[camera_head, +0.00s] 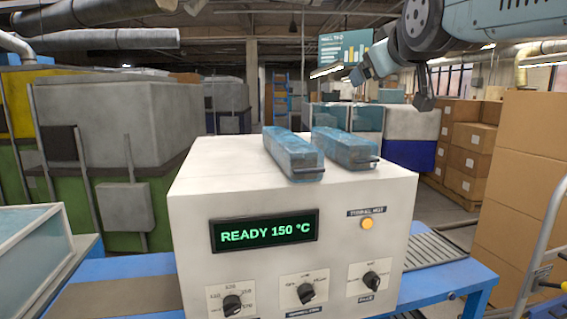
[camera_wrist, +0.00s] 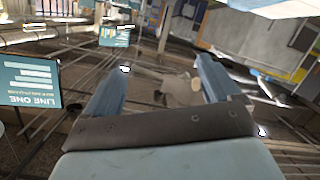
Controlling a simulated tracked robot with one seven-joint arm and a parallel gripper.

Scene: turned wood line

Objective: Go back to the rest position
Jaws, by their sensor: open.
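My gripper (camera_wrist: 162,66) shows in the wrist view with its two blue fingers spread apart and nothing between them. Beyond the fingers are the floor and room, blurred and tilted. In the head view my arm hangs in from the upper right, raised above and to the right of the white machine (camera_head: 195,205), apart from it. The machine's display (camera_head: 264,231) reads "READY 150 °C" and an orange lamp (camera_head: 367,223) sits on its front. Two translucent blue blocks with dark front handles, one left (camera_head: 291,152) and one right (camera_head: 345,145), lie on the machine's top.
The machine stands on a blue-framed bench (camera_head: 465,272) with rollers (camera_head: 435,250) at right. Stacked cardboard boxes (camera_head: 525,185) and a hand truck (camera_head: 541,262) stand on the right. A glass-sided case (camera_head: 32,255) is at left. Hanging signs show in the wrist view, including "LINE ONE" (camera_wrist: 32,82).

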